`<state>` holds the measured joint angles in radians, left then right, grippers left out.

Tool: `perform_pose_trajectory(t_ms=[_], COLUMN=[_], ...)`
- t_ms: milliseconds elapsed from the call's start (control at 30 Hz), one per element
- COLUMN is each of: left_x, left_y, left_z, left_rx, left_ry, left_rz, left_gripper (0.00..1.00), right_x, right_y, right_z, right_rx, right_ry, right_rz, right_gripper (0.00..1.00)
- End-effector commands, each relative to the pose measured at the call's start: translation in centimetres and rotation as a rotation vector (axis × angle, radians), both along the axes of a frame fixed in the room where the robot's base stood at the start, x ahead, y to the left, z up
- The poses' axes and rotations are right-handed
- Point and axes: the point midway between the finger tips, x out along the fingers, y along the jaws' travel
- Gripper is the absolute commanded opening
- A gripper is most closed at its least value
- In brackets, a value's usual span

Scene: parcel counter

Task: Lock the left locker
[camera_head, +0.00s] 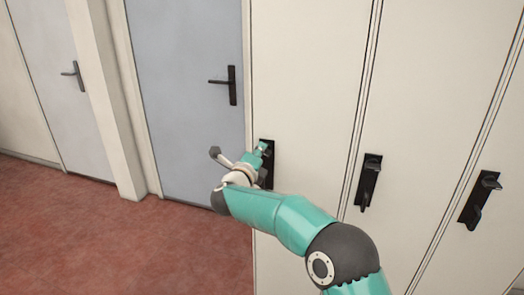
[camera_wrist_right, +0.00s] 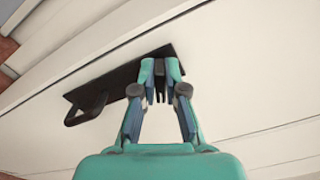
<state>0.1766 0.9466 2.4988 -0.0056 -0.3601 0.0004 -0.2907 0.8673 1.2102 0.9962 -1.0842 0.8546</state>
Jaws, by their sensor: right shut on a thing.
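The left locker (camera_head: 305,75) has a pale cream door, which looks closed. Its black lock plate (camera_head: 268,178) is at the door's left side, partly hidden by my right arm. In the right wrist view the plate (camera_wrist_right: 120,82) runs slantwise, with a black loop-shaped handle (camera_wrist_right: 85,108) at its lower left end. My right gripper (camera_head: 262,150) is at the upper part of the plate. In the wrist view its fingertips (camera_wrist_right: 160,72) are closed on the small lock knob, which is mostly hidden between them. My left gripper is not in view.
More cream lockers stand to the right, with black lock plates (camera_head: 368,182) and (camera_head: 481,200). A blue-grey door (camera_head: 185,60) with a black lever handle (camera_head: 231,84) is just left of the lockers. The red floor (camera_head: 100,235) is clear at the lower left.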

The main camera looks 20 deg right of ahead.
Motion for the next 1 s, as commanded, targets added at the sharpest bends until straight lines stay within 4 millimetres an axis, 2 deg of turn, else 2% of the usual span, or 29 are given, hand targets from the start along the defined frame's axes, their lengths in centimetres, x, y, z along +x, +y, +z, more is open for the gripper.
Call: perform_pose_trajectory(t_ms=[500,1000], left_x=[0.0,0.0], left_y=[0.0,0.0], left_z=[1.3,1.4], left_rx=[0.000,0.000], left_ry=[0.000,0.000], left_rz=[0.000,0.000], left_gripper=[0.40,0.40], right_x=[0.1,0.1], right_y=[0.3,0.4], right_z=[-0.7,-1.0], right_rx=[-0.306,-0.364], right_ry=[0.212,0.253], right_rz=[0.005,0.006], right_gripper=[0.00,0.00])
